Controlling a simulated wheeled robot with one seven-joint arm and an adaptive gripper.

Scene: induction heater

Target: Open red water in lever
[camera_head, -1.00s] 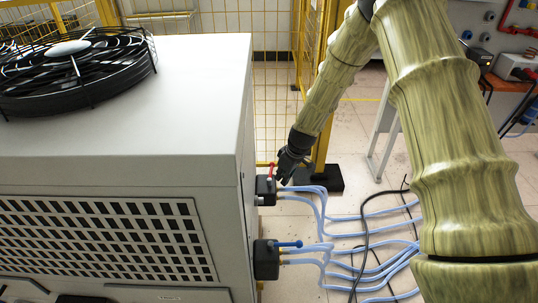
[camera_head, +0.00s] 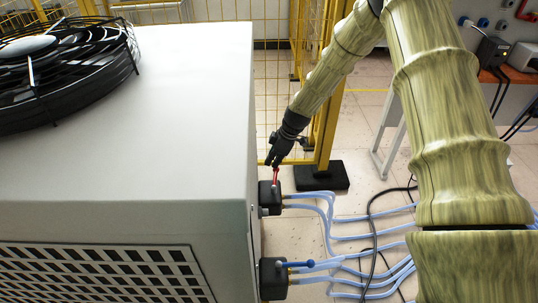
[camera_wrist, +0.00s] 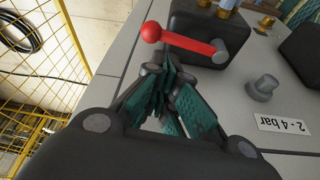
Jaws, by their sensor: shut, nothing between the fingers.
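The red lever stands up from a black valve block (camera_head: 270,198) on the right side of the grey cabinet in the head view. In the wrist view the red lever (camera_wrist: 185,40) has a round ball knob at its left end and a grey pivot at its right end, beside its black block. My gripper (camera_head: 272,162) is at the lever's upper end in the head view. In the wrist view its teal finger pads are together, just below the lever, with nothing between them. Whether the fingers touch the lever cannot be told.
A blue lever (camera_head: 301,265) on a second black block sits nearer the camera. Pale blue hoses (camera_head: 350,236) run right from both blocks. The grey cabinet (camera_head: 190,120) fills the left. A yellow fence post (camera_head: 326,130) stands close behind my arm.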

